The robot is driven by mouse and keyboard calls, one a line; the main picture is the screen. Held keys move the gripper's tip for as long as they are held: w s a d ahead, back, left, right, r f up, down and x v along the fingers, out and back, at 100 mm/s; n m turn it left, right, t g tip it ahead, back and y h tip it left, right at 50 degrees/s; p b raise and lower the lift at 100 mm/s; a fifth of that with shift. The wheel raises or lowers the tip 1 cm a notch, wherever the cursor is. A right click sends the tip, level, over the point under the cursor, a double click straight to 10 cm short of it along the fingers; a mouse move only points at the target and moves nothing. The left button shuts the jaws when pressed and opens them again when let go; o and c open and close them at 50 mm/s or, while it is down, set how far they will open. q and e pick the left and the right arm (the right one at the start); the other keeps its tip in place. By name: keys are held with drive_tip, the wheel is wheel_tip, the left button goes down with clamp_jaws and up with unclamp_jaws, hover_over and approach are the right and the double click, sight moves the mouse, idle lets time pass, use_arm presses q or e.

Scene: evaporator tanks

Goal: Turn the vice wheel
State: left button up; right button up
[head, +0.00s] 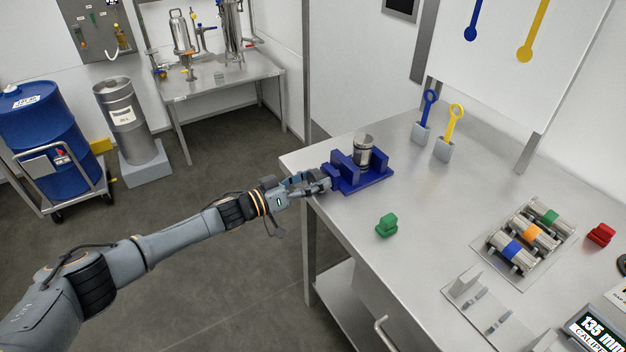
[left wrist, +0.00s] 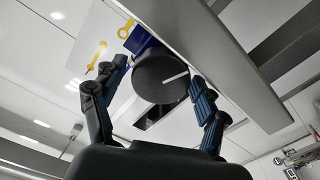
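The blue vice (head: 372,180) sits near the left edge of the steel table, with a metal cylinder (head: 364,151) standing between its jaws. My left gripper (head: 322,183) is at the vice's left end, just at the table edge. In the left wrist view, the vice wheel (left wrist: 160,80) is a dark round disc with a light line on its face. The open fingers of my left gripper (left wrist: 160,88) stand on either side of the wheel; I cannot tell whether they touch it. In the head view the gripper hides the wheel. My right gripper is not in view.
A green block (head: 386,225) lies in front of the vice. Blue (head: 427,110) and yellow (head: 452,125) ring-ended tools stand in holders behind it. A tray (head: 483,248) with banded cylinders is at the right. Left of the table is open floor (head: 230,270).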

use_arm(q)
drive_tip(key=shift+s+a, duration=0.1)
drive_tip(key=shift+a, duration=0.05)
drive_tip(key=shift+s+a+f, duration=0.1)
drive_tip(key=shift+s+a, duration=0.05)
drive_tip(key=shift+a, duration=0.15)
drive_tip(key=v, duration=1.1)
